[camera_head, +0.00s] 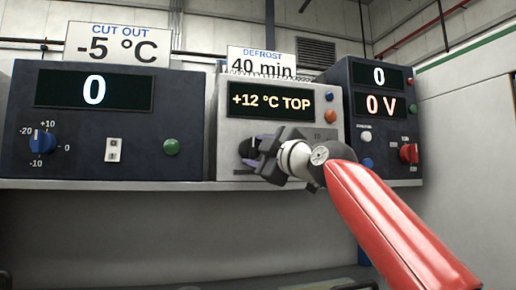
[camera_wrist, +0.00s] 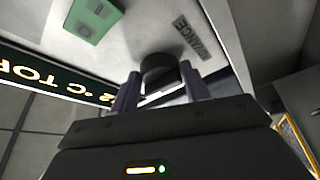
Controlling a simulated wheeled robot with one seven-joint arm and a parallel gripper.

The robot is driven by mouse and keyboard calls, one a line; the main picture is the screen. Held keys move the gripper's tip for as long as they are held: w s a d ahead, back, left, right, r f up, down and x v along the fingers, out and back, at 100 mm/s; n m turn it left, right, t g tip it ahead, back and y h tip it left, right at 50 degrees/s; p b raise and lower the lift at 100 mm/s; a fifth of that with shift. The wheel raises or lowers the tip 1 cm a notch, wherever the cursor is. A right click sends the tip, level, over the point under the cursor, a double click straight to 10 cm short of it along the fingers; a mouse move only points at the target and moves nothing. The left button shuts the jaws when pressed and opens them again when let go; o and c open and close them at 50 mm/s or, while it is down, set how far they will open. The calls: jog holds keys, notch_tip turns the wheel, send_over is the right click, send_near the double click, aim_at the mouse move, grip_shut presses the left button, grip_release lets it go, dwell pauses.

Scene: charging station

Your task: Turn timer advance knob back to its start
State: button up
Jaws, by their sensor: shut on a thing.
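The timer advance knob (camera_wrist: 158,66) is a dark, round knob on the light grey panel of the middle unit. In the wrist view it sits between my fingers, beside a dark label that appears to read ADVANCE (camera_wrist: 192,38). My gripper (camera_wrist: 160,78) is shut on the knob, with one purple-grey finger on each side. In the head view my gripper (camera_head: 256,147) is at the lower left of the middle unit (camera_head: 225,125). There the gripper and wrist mostly hide the knob, and its pointer angle cannot be read. The display (camera_head: 272,99) reads +12 °C TOP.
The left unit (camera_head: 190,100) has a blue dial (camera_head: 42,141), a switch and a green button. The right unit (camera_head: 340,75) has a red knob (camera_head: 408,153). A 40 min defrost sign (camera_head: 262,63) stands on top. All units sit on a shelf (camera_head: 120,184).

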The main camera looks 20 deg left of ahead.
jog(key=shift+r+n+g, duration=0.1)
jog(key=shift+n+g, duration=0.2)
jog(key=shift+n, duration=0.1)
jog(key=o, duration=1)
jog(key=b+v, duration=0.5)
jog(key=v, duration=0.3)
jog(key=shift+w, duration=0.1)
